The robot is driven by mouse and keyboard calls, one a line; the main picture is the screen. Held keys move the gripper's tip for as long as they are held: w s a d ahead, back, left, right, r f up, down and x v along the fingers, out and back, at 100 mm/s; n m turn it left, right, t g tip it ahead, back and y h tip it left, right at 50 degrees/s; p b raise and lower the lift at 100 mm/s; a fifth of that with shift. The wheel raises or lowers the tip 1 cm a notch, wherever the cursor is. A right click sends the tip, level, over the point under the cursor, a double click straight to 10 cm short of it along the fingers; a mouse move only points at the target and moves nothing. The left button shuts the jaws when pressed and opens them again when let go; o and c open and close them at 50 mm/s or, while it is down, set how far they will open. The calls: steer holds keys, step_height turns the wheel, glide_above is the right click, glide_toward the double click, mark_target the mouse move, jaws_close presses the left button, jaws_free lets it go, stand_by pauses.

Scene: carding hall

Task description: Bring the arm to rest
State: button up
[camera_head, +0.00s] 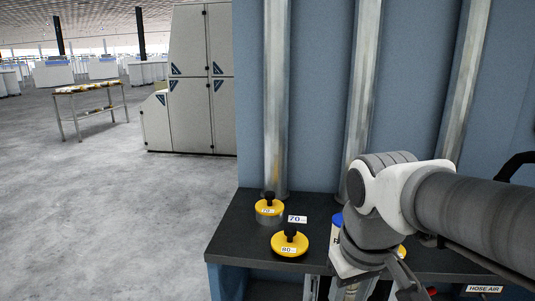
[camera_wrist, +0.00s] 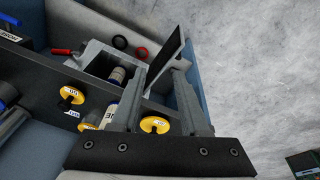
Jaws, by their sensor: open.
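My arm reaches in from the right in the head view, over the dark shelf (camera_head: 240,225), with its wrist bent downward. My gripper (camera_wrist: 162,78) shows in the wrist view with its two fingers spread apart. I see nothing held between them. Beyond the fingers lie a yellow weight (camera_wrist: 155,125), a grey open box (camera_wrist: 97,54) and a thin dark panel (camera_wrist: 166,52). The fingertips appear above these things; I cannot tell the distance. In the head view my arm hides part of the shelf.
A blue-topped container (camera_head: 336,222) is close beside my wrist. Metal columns (camera_head: 276,90) rise behind. Open grey floor (camera_head: 110,210) lies left, with a small table (camera_head: 90,88) farther back.

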steer(key=s+d+m+t, duration=0.2)
steer(key=s+m+t, duration=0.1)
steer(key=s, duration=0.1)
step_height(320, 180, up, 16)
steer(key=p, duration=1.5)
steer(key=shift+s+a+p, duration=0.2)
steer(key=shift+s+p, duration=0.2)
